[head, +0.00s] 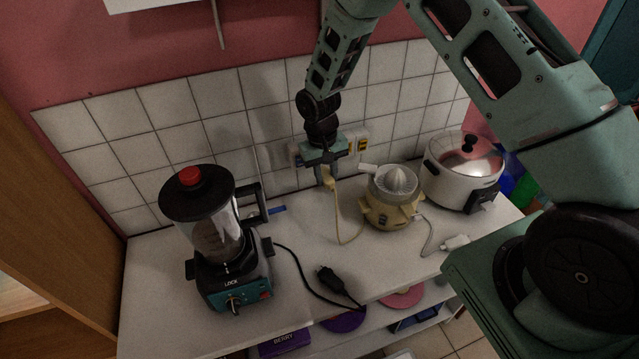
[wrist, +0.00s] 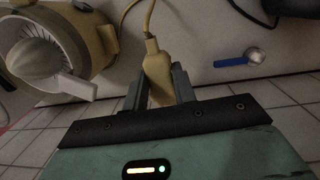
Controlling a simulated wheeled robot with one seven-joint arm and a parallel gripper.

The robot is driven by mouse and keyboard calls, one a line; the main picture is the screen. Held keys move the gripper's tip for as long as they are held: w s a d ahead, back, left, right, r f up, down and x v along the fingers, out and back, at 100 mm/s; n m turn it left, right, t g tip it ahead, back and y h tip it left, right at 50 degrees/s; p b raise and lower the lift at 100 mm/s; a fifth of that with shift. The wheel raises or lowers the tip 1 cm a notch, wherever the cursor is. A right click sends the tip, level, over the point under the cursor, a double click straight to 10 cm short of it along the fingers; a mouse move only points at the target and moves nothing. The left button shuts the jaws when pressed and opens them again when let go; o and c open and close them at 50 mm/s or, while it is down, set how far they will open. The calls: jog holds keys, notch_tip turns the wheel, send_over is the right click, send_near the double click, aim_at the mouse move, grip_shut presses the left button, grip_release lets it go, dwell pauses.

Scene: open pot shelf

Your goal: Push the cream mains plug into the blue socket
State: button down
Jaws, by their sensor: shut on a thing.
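The cream mains plug (wrist: 157,72) is held between the two fingers of my gripper (wrist: 158,90) in the wrist view, its cord end pointing away from the gripper. In the head view my gripper (head: 327,170) is close to the tiled wall, above the counter, with the plug (head: 329,182) below its body. The yellow cord runs down to the cream citrus juicer (head: 391,198). My gripper covers much of the wall sockets. A socket with a yellow part (head: 362,145) shows to its right. I cannot make out the blue socket or whether the plug touches it.
A blender (head: 215,235) stands left, with a black plug (head: 328,278) lying on the counter. A rice cooker (head: 462,170) stands right, near a white plug (head: 455,242). A blue-handled utensil (wrist: 237,61) lies by the wall. The middle counter (head: 320,240) is mostly clear.

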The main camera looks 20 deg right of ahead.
aim_at(324, 168)
jog(key=shift+w+d+r+t+b, duration=0.1)
jog(key=shift+w+d+t+b, duration=0.3)
jog(key=shift+w+d, duration=0.35)
dwell(0.6)
jog(key=shift+a+r, duration=0.15)
jog(key=shift+a, duration=0.1)
jog(key=shift+w+a+r, duration=0.1)
jog(key=shift+w+r, duration=0.3)
jog(key=shift+w, duration=0.25)
jog(key=shift+w+a+r, duration=0.1)
jog(key=shift+w+r, duration=0.3)
jog(key=shift+w, duration=0.2)
dwell(0.9)
jog(key=shift+w+d+f+b, duration=0.2)
jog(key=shift+w+f+b, duration=0.1)
jog(key=shift+f+b, duration=0.2)
jog(key=shift+s+f, duration=0.2)
jog(key=shift+f, duration=0.15)
dwell(0.6)
jog(key=shift+s+f, duration=0.1)
jog(key=shift+f, duration=0.15)
